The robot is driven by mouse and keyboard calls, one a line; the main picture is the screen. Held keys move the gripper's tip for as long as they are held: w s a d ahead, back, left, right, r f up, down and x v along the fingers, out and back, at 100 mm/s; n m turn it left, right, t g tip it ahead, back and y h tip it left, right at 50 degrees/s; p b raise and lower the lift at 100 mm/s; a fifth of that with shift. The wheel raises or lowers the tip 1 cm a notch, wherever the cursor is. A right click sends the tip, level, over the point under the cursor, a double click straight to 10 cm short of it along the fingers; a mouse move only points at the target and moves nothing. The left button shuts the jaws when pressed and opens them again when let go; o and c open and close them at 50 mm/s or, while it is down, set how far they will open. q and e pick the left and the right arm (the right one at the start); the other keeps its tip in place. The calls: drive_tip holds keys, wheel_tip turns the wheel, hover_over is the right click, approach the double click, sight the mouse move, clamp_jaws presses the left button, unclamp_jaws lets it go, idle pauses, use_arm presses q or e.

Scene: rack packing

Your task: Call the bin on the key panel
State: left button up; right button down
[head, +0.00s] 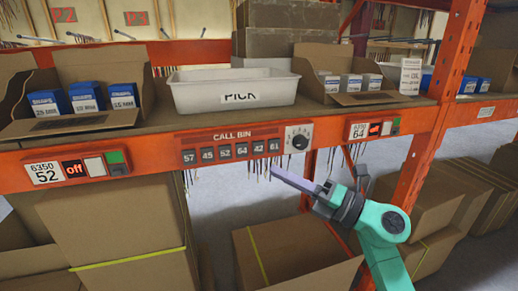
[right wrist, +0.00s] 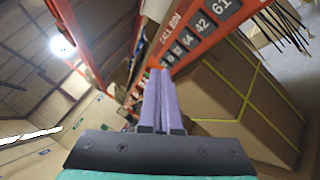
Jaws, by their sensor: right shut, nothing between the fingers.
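The key panel (head: 232,134), marked CALL BIN, is on the orange shelf beam, with a row of dark numbered keys, the rightmost reading 61. A black round knob (head: 298,138) sits on a pale plate at its right end. My right gripper (head: 275,171) is shut and empty, its purple fingers pointing left, just below the panel's right part in the head view; I cannot tell the exact gap. In the right wrist view the shut fingers (right wrist: 159,72) point along the slanted panel (right wrist: 190,44). My left gripper is not in view.
A white PICK bin (head: 235,90) stands on the shelf above the panel. Open cartons with blue boxes (head: 85,97) and white boxes (head: 351,84) flank it. Label 6350 52 (head: 43,172) reads off. Large cartons (head: 285,252) fill the space below, and an orange upright (head: 437,100) stands right.

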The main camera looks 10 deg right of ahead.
drive_tip(key=w, duration=0.1)
approach(254, 147)
drive_tip(key=shift+s+a+x, duration=0.1)
drive_tip(key=shift+s+x, duration=0.05)
drive_tip(key=shift+x, duration=0.7)
drive_tip(key=shift+s+a+x, duration=0.15)
drive_tip(key=shift+x, duration=0.7)
drive_tip(key=shift+s+a+x, duration=0.1)
drive_tip(key=shift+s+x, duration=0.05)
drive_tip(key=shift+x, duration=0.75)
drive_tip(key=shift+r, duration=0.15)
drive_tip(key=shift+w, duration=0.4)
drive_tip(key=shift+w+b, duration=0.35)
drive_tip(key=shift+w, duration=0.05)
drive_tip(key=shift+s, duration=0.85)
